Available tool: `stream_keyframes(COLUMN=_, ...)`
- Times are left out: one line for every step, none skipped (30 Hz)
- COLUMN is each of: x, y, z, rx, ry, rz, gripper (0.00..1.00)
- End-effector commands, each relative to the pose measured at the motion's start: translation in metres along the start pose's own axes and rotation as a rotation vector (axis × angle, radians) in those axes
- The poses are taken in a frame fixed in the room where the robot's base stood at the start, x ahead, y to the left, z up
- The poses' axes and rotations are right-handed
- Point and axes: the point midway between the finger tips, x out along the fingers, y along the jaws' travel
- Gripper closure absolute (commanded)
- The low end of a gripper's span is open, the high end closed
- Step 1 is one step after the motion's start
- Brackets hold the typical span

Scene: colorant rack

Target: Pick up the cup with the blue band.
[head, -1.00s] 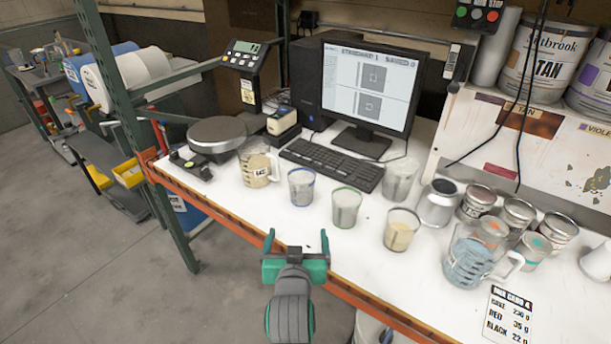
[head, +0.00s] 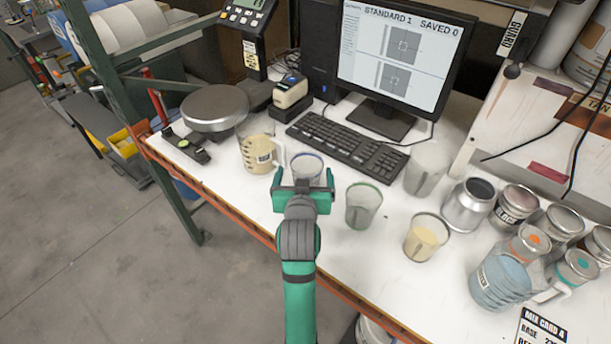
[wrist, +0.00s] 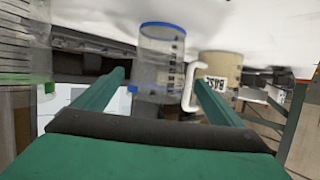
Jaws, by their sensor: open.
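The cup with the blue band (head: 307,167) is clear and stands upright on the white bench. In the head view my gripper (head: 303,182) is right in front of it and hides its lower part. In the wrist view the blue-banded cup (wrist: 162,58) shows ahead, between the two green fingers (wrist: 160,92) of my gripper. The fingers are spread wide apart with nothing held. I cannot tell whether the fingertips reach beside the cup.
A handled jug (head: 257,145) stands close left of the cup. A green-banded cup (head: 362,206) stands to its right, with a cup of cream liquid (head: 426,237) beyond. A keyboard (head: 346,148) lies behind. The bench's orange edge (head: 250,228) runs in front.

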Motion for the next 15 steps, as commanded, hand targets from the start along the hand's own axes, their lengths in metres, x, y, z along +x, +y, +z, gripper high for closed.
stream_keyframes(x=0.005, y=0.005, z=-0.001, rx=0.003, ry=0.0, rz=0.007, gripper=0.09)
stream_keyframes(x=0.007, y=0.007, z=0.0, rx=0.004, ry=0.0, rz=0.01, gripper=0.09)
stream_keyframes(x=0.009, y=0.011, z=0.0, rx=0.006, ry=0.0, rz=0.015, gripper=0.09)
stream_keyframes(x=0.01, y=0.013, z=0.0, rx=0.007, ry=0.0, rz=0.017, gripper=0.09)
stream_keyframes(x=0.011, y=0.014, z=-0.001, rx=0.007, ry=0.0, rz=0.019, gripper=0.09)
stream_keyframes(x=0.014, y=0.015, z=-0.001, rx=0.008, ry=0.0, rz=0.02, gripper=0.09)
stream_keyframes(x=0.017, y=0.016, z=-0.001, rx=0.007, ry=0.0, rz=0.02, gripper=0.09)
stream_keyframes(x=0.021, y=0.015, z=-0.001, rx=0.007, ry=0.0, rz=0.018, gripper=0.09)
stream_keyframes(x=0.026, y=0.014, z=-0.001, rx=0.006, ry=0.0, rz=0.015, gripper=0.09)
stream_keyframes(x=0.03, y=0.013, z=-0.001, rx=0.005, ry=-0.001, rz=0.012, gripper=0.09)
stream_keyframes(x=0.035, y=0.012, z=-0.002, rx=0.004, ry=-0.001, rz=0.009, gripper=0.09)
stream_keyframes(x=0.041, y=0.011, z=-0.002, rx=0.003, ry=0.0, rz=0.006, gripper=0.09)
stream_keyframes(x=0.045, y=0.01, z=-0.002, rx=0.002, ry=-0.001, rz=0.003, gripper=0.09)
stream_keyframes(x=0.048, y=0.008, z=-0.002, rx=0.001, ry=-0.001, rz=0.001, gripper=0.09)
stream_keyframes(x=0.053, y=0.007, z=-0.002, rx=0.0, ry=-0.001, rz=0.0, gripper=0.09)
